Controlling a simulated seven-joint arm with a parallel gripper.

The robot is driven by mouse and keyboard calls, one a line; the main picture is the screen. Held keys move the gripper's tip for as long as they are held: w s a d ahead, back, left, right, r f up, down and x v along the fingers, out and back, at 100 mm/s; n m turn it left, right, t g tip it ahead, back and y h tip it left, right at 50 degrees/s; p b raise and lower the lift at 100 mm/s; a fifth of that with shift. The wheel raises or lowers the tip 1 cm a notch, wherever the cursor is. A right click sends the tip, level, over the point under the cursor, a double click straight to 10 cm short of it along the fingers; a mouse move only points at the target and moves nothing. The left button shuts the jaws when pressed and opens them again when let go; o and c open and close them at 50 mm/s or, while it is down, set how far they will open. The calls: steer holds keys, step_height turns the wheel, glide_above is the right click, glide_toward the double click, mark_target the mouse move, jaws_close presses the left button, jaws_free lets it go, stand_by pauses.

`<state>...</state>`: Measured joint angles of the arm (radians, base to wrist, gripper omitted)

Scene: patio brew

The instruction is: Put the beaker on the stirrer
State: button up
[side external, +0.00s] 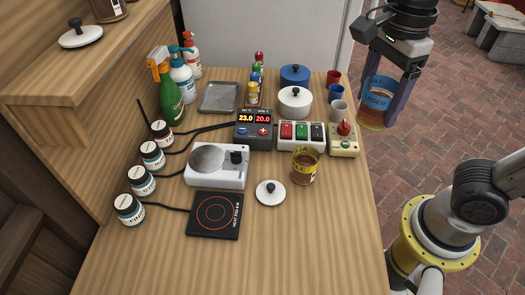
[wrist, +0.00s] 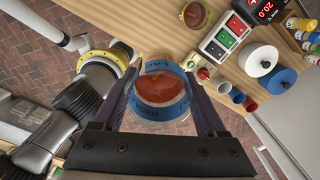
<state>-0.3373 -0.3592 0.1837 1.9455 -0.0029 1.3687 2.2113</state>
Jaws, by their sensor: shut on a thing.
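My gripper (side external: 382,108) is shut on a clear beaker with a blue "LAGER" band (side external: 377,88) and amber liquid. It holds the beaker roughly upright, off the table's right edge, over the brick paving. The beaker also shows between the fingers in the wrist view (wrist: 160,92). A second beaker with a yellow band (side external: 305,167) and brown contents stands on the table; it also shows in the wrist view (wrist: 194,14). The white stirrer (side external: 217,165), with a round grey plate and dark knob, stands left of it. Its plate is bare. The stirrer is not seen in the wrist view.
A white lid (side external: 270,193) and a black hot plate (side external: 215,215) lie near the stirrer. Behind are a temperature controller (side external: 256,128), a switch box (side external: 301,134), pots (side external: 295,101) and small cups (side external: 339,110). Jars (side external: 129,209) line the left. The table's front is clear.

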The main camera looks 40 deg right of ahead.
steer(key=w+a+r, duration=0.1)
steer(key=w+a, duration=0.7)
steer(key=w, duration=0.2)
steer(key=n, duration=0.1)
glide_toward(207, 158)
steer(key=shift+s+d+f, duration=0.15)
steer(key=shift+s+f, duration=0.05)
steer(key=shift+s, duration=0.2)
steer(key=shift+w+a+f, duration=0.2)
steer(key=shift+w+f, duration=0.2)
steer(key=shift+f, duration=1.65)
steer(key=shift+f, duration=0.2)
steer(key=o, duration=1.5)
steer(key=shift+o, duration=0.2)
